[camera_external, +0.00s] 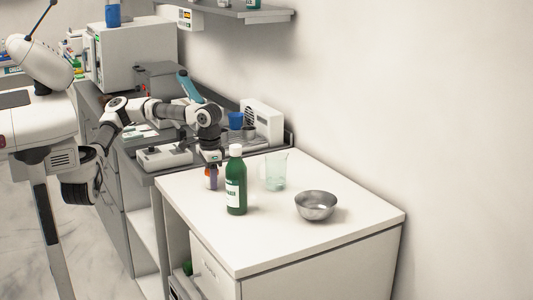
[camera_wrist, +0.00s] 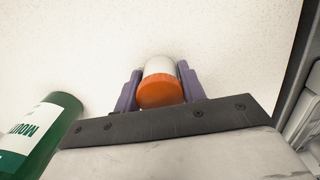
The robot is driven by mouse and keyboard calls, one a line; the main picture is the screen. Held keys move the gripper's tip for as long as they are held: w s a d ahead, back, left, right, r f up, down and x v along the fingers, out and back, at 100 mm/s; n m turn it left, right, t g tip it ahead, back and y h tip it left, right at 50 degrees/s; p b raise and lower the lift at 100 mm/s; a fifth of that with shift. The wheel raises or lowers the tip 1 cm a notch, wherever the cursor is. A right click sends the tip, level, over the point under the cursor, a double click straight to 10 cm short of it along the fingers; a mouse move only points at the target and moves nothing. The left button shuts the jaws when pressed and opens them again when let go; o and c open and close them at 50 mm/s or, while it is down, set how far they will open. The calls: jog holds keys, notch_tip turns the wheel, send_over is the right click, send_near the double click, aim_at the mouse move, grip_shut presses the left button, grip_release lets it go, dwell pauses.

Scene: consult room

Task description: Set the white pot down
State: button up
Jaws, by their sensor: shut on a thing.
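The white pot (camera_wrist: 160,66) with an orange lid sits between the two purple fingers of my gripper (camera_wrist: 160,88) in the wrist view. My gripper is shut on it, with a finger on each side. In the external view my gripper (camera_external: 211,178) points down over the left part of the white tabletop (camera_external: 285,228), just left of a green bottle. The pot is low over the tabletop and mostly hidden by the fingers there. I cannot tell whether its base touches the surface.
The green bottle (camera_external: 236,185) with a white cap stands close to my gripper; it also shows in the wrist view (camera_wrist: 52,128). A clear beaker (camera_external: 276,172) and a metal bowl (camera_external: 316,205) stand to the right. The tabletop's front and right areas are clear.

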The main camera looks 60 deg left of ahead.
jog(key=shift+f, duration=0.2)
jog(key=o, duration=0.9)
jog(key=shift+o, duration=0.2)
jog(key=shift+r, duration=0.15)
notch_tip(320, 180, up, 12)
jog(key=shift+r, duration=0.1)
